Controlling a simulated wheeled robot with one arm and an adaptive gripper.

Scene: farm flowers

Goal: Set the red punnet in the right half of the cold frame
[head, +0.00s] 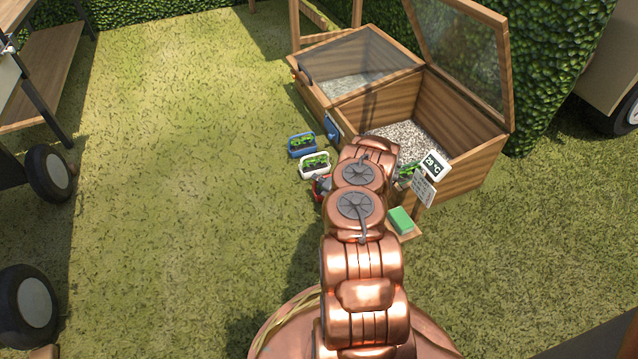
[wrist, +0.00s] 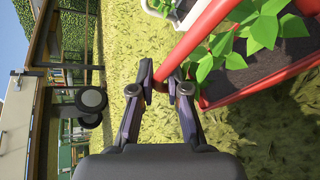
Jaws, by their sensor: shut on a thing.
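The red punnet (wrist: 200,35), with green seedlings in dark soil, fills the upper right of the wrist view and looks tilted there. My gripper (wrist: 166,84) is shut on its red bar or rim. In the head view my arm hides most of the gripper and punnet; only a bit of red (head: 319,190) shows left of the arm. The wooden cold frame (head: 464,168) stands at the upper right. Its left half is under a closed glass lid (head: 358,62). Its right half has the lid (head: 462,50) raised, with bare gravel (head: 405,138) showing.
A blue punnet (head: 302,146) and a white punnet (head: 314,166) stand on the grass left of the frame. A 29 °C sign (head: 434,165), some green leaves (head: 408,171) and a green sponge-like block (head: 401,220) are near its front right. Grass on the left is clear.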

